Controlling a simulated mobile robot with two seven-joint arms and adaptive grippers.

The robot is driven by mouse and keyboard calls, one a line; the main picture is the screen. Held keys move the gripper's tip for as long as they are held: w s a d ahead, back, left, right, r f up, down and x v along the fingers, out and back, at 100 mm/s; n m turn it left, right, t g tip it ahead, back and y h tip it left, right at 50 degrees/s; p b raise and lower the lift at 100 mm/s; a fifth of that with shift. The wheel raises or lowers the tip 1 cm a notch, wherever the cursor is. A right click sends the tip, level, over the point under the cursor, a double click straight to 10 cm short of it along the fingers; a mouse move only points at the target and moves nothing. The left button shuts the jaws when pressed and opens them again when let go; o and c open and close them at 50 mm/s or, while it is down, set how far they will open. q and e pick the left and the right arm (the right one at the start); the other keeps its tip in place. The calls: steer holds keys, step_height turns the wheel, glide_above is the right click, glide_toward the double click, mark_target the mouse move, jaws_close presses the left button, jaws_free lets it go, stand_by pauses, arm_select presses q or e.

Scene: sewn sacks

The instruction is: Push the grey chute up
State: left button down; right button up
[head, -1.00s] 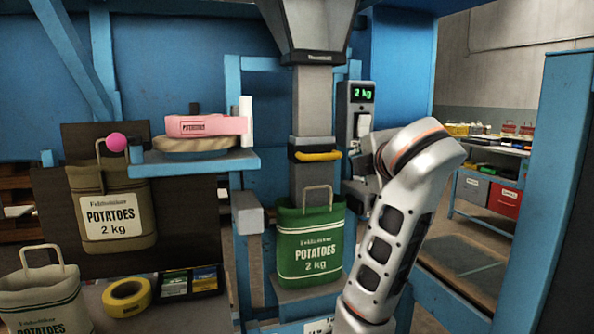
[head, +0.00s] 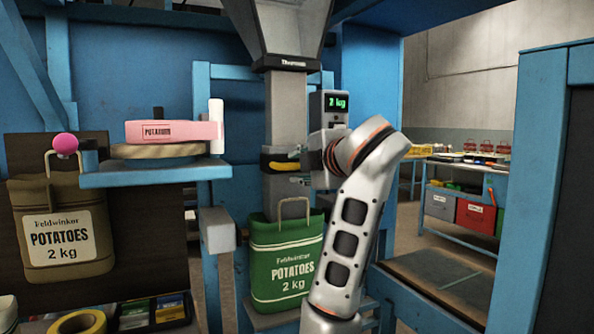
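The grey chute (head: 281,191) is the lower grey sleeve on a vertical grey column, with a dark collar and a yellow handle (head: 281,164). Its lower end reaches down to the open top of a green potato sack (head: 284,262), which stands upright below it. My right arm rises in front, right of the sack, and bends over at the top. My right gripper (head: 303,155) is at the right end of the yellow handle, mostly hidden by my arm. I cannot tell whether it touches or grips the handle. My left gripper is out of view.
A grey hopper (head: 280,25) tops the column. A scale display (head: 336,102) reads 2 kg. A blue shelf (head: 150,176) at left bears a pink sack. A brown sack (head: 62,228) hangs at far left. A yellow tape roll (head: 78,322) lies at lower left. A blue post stands at right.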

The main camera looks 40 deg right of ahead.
steer(key=shift+s+r, duration=0.1)
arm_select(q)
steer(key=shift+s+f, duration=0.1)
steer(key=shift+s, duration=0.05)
arm_select(e)
jaws_close()
